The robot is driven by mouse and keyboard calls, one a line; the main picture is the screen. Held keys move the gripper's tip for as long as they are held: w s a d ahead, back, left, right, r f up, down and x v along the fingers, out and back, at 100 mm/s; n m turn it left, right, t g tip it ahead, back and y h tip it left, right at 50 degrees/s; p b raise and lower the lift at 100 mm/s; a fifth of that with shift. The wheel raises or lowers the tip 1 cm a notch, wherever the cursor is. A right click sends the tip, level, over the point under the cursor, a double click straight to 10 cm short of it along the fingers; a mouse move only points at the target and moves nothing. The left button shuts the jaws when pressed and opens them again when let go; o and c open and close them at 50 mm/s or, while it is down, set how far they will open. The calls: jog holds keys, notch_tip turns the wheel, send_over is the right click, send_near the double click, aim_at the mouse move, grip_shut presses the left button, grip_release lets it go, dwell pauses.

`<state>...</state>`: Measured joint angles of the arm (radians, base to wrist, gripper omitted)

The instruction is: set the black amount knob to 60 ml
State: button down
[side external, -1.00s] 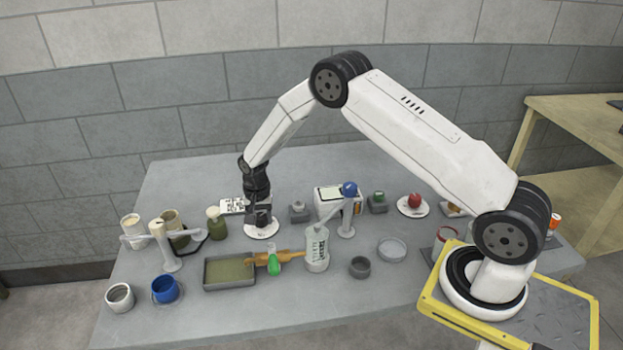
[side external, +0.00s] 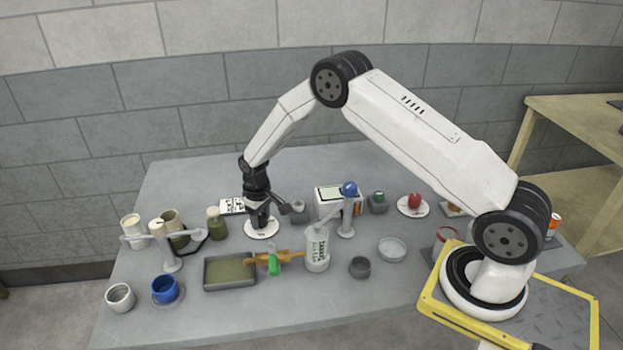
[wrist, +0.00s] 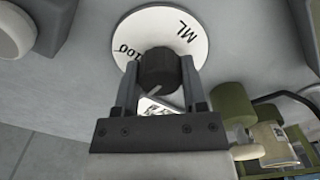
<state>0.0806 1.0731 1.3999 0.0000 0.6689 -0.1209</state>
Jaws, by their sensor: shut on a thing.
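The black amount knob (wrist: 158,72) sits at the middle of a white round dial (wrist: 130,42) in the wrist view. The dial's visible print reads "ML" and "100"; the rest of its scale is hidden by the knob and fingers. A light pointer line shows on the knob's lower side. My gripper (wrist: 160,82) has its two fingers on either side of the knob, shut on it. In the side view my gripper (side external: 258,222) points down onto the white dial (side external: 262,234), and the knob is hidden there.
A green bottle (side external: 216,224) and a white cup stand (side external: 165,245) are left of the dial. A tray (side external: 230,271) lies in front, with a clear bottle (side external: 317,248) to its right. A white box with a screen (side external: 337,203) is at the right.

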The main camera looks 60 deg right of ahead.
aim_at(261, 216)
jog(key=shift+n, duration=1.7)
jog(key=shift+c, duration=0.7)
grip_release()
jog(key=shift+r, duration=0.1)
jog(key=shift+r, duration=3.85)
jog(key=shift+s+r, duration=0.1)
